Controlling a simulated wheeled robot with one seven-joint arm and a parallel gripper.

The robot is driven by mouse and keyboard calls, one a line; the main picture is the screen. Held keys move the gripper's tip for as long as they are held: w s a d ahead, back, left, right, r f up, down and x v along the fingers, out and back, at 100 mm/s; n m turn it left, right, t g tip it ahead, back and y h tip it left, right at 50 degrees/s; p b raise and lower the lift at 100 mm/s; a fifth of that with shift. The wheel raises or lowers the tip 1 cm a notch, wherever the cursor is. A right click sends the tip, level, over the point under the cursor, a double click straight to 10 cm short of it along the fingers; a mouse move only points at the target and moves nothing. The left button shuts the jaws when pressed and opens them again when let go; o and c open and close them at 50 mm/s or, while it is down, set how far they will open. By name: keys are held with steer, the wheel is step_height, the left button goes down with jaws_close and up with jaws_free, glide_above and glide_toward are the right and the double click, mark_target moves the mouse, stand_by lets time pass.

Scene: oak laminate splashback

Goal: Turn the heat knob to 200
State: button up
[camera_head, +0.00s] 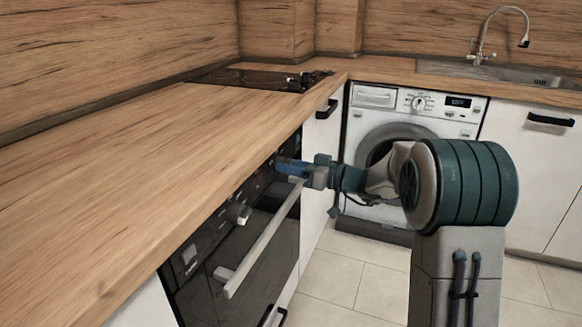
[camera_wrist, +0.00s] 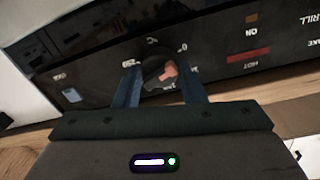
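The heat knob (camera_wrist: 155,68) is a dark round knob with a pinkish-red part on its face. It sits on the black oven panel (camera_wrist: 225,62) in the wrist view, with a "°C" mark and partly readable numbers around it. My gripper (camera_wrist: 160,72) has its two blue fingers apart, one on each side of the knob. I see no clear clamping on it; whether the fingers touch its sides is hard to tell. In the head view my gripper (camera_head: 285,167) is at the far part of the oven front, and it hides the knob there.
A light bar handle (camera_head: 262,238) runs across the oven door below the panel. A pale knob (camera_head: 238,213) protrudes nearer. The wooden worktop (camera_head: 150,165) overhangs the panel. A washing machine (camera_head: 410,120) stands behind my arm. The tiled floor (camera_head: 330,275) is clear.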

steer(key=c, duration=0.4)
steer(key=shift+o, duration=0.2)
